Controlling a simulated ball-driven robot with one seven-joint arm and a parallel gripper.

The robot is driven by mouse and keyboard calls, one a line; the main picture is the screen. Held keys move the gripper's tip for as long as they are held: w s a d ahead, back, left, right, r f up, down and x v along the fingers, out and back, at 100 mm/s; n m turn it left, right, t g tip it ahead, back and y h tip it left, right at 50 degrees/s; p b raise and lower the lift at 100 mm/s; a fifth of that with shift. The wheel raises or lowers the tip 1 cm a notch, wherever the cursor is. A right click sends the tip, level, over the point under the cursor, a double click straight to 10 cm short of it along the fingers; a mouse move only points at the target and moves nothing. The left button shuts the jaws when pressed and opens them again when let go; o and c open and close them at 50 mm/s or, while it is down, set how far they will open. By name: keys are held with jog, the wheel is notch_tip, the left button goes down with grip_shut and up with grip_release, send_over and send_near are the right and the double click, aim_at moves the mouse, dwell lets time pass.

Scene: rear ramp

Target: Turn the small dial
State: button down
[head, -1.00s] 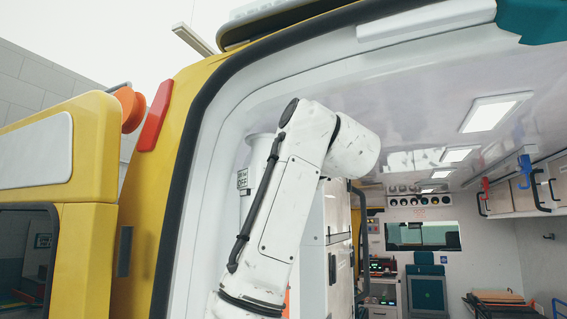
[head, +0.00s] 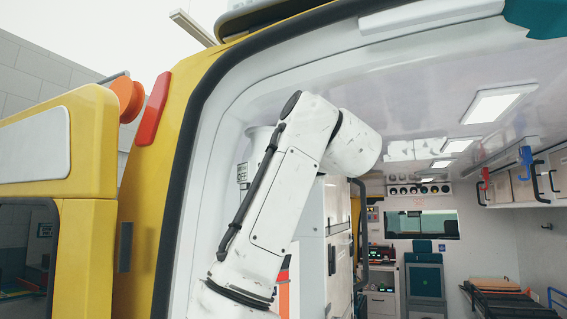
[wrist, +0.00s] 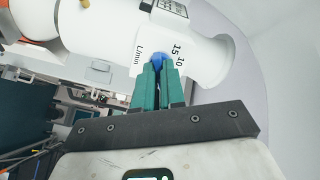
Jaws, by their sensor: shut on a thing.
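The small blue dial (wrist: 158,57) shows in the wrist view, mostly covered by my fingertips. It sits on a white cylindrical fitting (wrist: 205,58) printed with "L/min", "15" and "10". My gripper (wrist: 157,72) has green fingers, close together and shut on the dial. In the head view, part of a white fitting with an "OFF" label (head: 242,174) shows behind my arm. My gripper and the dial are hidden there.
The yellow door frame (head: 150,190) of the vehicle stands left of my arm. White cabinets (head: 337,240) stand just right of it. Wall cupboards with handles (head: 530,180) hang at the far right. The middle of the interior is open.

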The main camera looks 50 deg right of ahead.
jog(key=shift+a+r, duration=0.1)
jog(key=shift+a, duration=0.05)
jog(key=c, duration=1.2)
grip_release()
jog(key=shift+w, duration=0.1)
jog(key=b+v, duration=0.3)
jog(key=v, duration=0.8)
